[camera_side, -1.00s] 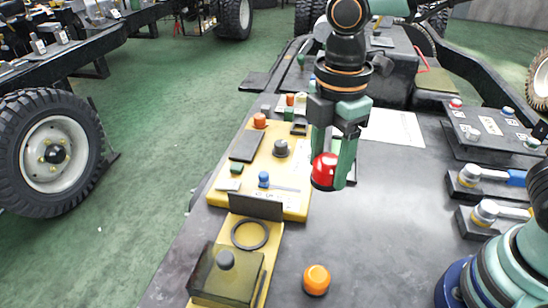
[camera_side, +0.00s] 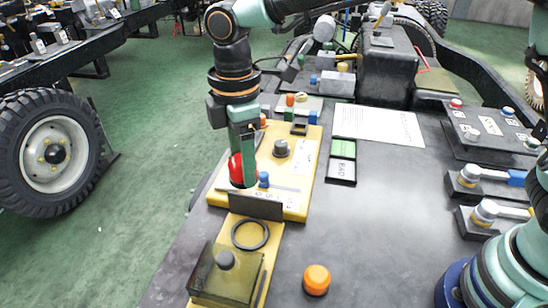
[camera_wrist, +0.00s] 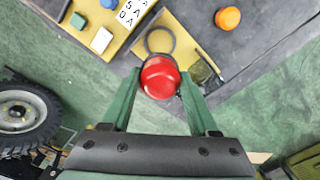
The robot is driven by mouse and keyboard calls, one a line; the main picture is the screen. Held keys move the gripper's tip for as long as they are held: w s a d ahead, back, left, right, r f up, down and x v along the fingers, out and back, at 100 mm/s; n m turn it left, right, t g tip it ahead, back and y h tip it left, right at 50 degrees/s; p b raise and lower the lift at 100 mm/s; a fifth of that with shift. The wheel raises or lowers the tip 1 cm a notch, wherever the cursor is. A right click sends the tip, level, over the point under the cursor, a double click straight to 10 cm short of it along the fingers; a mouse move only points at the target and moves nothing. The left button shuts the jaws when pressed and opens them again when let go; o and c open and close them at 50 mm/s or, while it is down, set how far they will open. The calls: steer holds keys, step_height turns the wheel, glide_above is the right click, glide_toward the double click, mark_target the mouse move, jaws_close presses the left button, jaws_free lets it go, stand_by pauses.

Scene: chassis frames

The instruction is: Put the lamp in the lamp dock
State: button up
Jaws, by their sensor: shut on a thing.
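My gripper (camera_side: 243,180) is shut on a red domed lamp (camera_side: 237,170), which hangs over the left edge of the yellow panel. In the wrist view the lamp (camera_wrist: 160,78) sits between the two green fingers. A dark ring (camera_side: 250,235) lies flat on the narrower yellow plate, nearer the camera than the lamp. The ring (camera_wrist: 160,40) also shows just beyond the lamp in the wrist view, apart from it. I cannot tell for certain that this ring is the lamp dock.
A dark upright plate (camera_side: 256,206) stands between the panel and the ring. A translucent box with a grey knob (camera_side: 225,260) is in front of the ring. An orange dome (camera_side: 317,280) sits on the dark bench. The panel carries a grey knob (camera_side: 281,148) and a blue knob (camera_side: 264,179).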

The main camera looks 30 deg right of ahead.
step_height(320, 180, down, 16)
steer(key=shift+f, duration=0.2)
stand_by(0.4)
steer(key=o, duration=1.1)
steer(key=shift+f, duration=0.1)
